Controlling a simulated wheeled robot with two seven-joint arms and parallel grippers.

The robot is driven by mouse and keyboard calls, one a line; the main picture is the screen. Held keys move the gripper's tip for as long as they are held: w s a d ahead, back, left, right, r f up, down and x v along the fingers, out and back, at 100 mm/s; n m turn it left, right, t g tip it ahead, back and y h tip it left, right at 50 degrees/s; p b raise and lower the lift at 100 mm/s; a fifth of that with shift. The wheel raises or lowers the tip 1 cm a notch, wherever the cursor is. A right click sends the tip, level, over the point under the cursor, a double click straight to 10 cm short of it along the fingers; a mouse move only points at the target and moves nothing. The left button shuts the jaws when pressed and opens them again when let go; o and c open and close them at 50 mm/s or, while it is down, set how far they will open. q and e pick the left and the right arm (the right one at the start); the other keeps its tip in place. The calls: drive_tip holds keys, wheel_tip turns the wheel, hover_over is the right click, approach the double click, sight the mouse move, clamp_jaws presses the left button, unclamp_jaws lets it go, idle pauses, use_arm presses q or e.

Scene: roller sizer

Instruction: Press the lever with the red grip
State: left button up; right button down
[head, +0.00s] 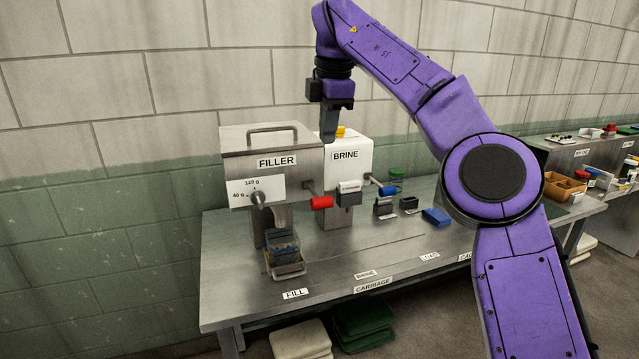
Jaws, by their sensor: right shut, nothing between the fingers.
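The lever's red grip (321,203) sticks out from the right side of the grey FILLER machine (240,160), at the front. A second lever with a blue grip (388,191) sticks out from the white BRINE box (350,156) to the right. My right gripper (328,138) points down above and behind the red grip, near the top of the machines. It is shut and empty, and it is apart from the red grip. My left gripper is out of view.
A jar in a small metal carriage (287,270) stands under the filler spout. Small dark blocks (384,207) and a blue block (436,217) lie on the metal table (240,300). The table's front left is clear. Another bench with bins (563,187) stands at right.

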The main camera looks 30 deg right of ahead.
drive_tip(key=b, duration=0.3)
approach(322, 198)
drive_tip(key=x, duration=0.7)
drive_tip(key=shift+w, duration=0.1)
drive_tip(key=shift+r, duration=0.1)
